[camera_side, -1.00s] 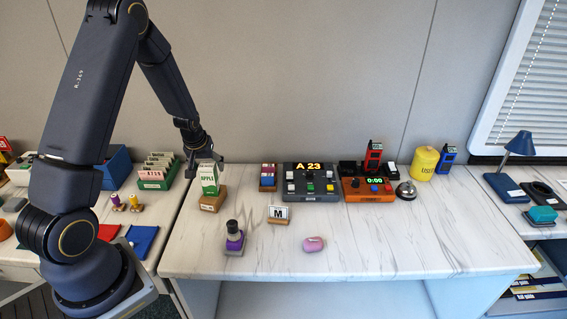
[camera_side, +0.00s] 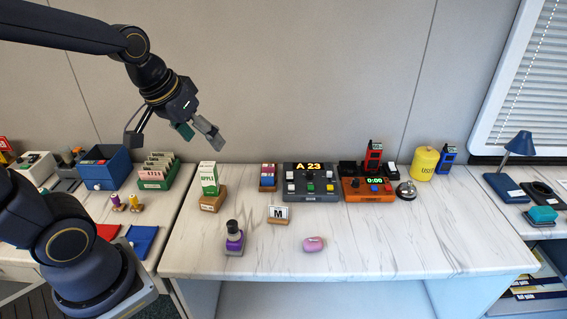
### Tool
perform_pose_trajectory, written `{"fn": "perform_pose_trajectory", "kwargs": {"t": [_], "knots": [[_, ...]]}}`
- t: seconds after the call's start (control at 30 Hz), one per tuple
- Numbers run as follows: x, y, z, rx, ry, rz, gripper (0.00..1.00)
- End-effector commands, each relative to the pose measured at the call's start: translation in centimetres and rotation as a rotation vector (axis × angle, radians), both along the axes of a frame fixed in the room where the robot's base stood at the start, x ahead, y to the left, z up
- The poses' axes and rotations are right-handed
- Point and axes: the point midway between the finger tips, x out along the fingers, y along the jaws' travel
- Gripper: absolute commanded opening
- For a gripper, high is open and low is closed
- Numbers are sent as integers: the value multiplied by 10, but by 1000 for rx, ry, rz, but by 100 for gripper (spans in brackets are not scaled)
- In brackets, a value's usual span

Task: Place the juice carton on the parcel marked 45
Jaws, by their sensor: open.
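The juice carton (camera_side: 209,177) is white and green with "APPLE" on its front. It stands upright on a small brown parcel (camera_side: 212,202) at the left end of the marble-topped table. The parcel has a white label on its front, too small to read. My gripper (camera_side: 176,138) is open and empty. It is raised above and to the left of the carton, in front of the wall, clear of everything.
A green file box (camera_side: 158,180) and a blue bin (camera_side: 103,168) stand on the left table. A purple stamp (camera_side: 234,240), an "M" card (camera_side: 278,214) and a pink object (camera_side: 314,244) sit to the right. A display panel (camera_side: 312,192) stands behind; the table's front is mostly clear.

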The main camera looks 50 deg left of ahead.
Motion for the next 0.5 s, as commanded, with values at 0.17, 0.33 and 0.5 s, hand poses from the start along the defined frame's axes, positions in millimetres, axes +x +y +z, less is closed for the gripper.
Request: {"fn": "perform_pose_trajectory", "kwargs": {"t": [0.17,0.33,0.5], "knots": [[-52,-41,20,42,-32,-189,77],[-72,-51,22,61,-36,-251,77],[-72,-51,21,62,-35,-253,77]]}}
